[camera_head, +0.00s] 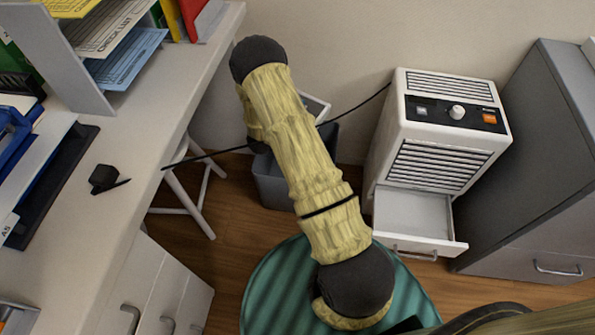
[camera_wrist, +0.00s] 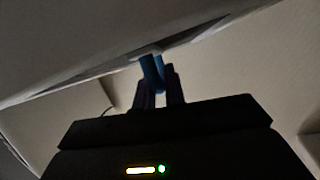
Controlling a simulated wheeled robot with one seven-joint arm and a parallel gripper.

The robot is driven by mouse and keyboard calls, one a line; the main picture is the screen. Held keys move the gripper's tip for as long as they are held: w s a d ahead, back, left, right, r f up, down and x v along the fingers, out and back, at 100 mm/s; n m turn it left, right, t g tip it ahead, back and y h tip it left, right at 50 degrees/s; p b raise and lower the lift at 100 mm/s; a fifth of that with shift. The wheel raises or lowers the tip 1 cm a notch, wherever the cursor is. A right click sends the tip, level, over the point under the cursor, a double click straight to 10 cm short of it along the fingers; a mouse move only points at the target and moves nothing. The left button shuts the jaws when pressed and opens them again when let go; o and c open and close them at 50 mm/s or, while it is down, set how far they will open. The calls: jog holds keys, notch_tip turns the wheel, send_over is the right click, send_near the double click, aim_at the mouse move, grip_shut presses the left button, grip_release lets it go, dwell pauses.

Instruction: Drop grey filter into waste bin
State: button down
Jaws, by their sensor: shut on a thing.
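My gripper (camera_wrist: 158,68) shows in the wrist view with its blue-tipped fingers close together, shut on the edge of a pale grey flat panel, which I take to be the grey filter (camera_wrist: 75,40). In the head view a corner of the light-framed filter (camera_head: 315,107) sticks out to the right from behind my arm; the rest is hidden, and so is most of my gripper. The blue-grey waste bin (camera_head: 271,188) stands on the floor below, partly covered by my arm. The filter appears over or near the bin's top; the exact height cannot be told.
A white air unit (camera_head: 432,155) with an open, empty drawer (camera_head: 420,219) stands at right, beside a grey cabinet (camera_head: 545,150). A desk (camera_head: 130,150) fills the left. A white stool (camera_head: 190,200) and a black cable (camera_head: 355,107) are near the bin.

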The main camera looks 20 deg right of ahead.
jog(key=shift+s+d+m+g+h, duration=0.1)
jog(key=shift+d+m+g+h, duration=0.25)
jog(key=shift+m+g, duration=0.2)
jog(key=shift+s+d+m+g+h, duration=0.1)
jog(key=shift+d+m+g+h, duration=0.1)
jog(key=shift+m+g+h, duration=0.25)
jog(key=shift+s+d+f+m+g+h, duration=0.1)
jog(key=shift+s+m+g+h, duration=0.1)
jog(key=shift+m+g, duration=0.35)
jog(key=shift+s+a+f+m+g+h, duration=0.1)
jog(key=shift+f+m+g+h, duration=0.1)
jog(key=shift+m+g, duration=0.3)
jog(key=shift+s+d+f+m+g+h, duration=0.1)
jog(key=shift+m+g+h, duration=0.1)
jog(key=shift+m+g, duration=0.3)
notch_tip(320, 180, down, 6)
jog(key=b, duration=0.5)
jog(key=c, duration=1.4)
grip_release()
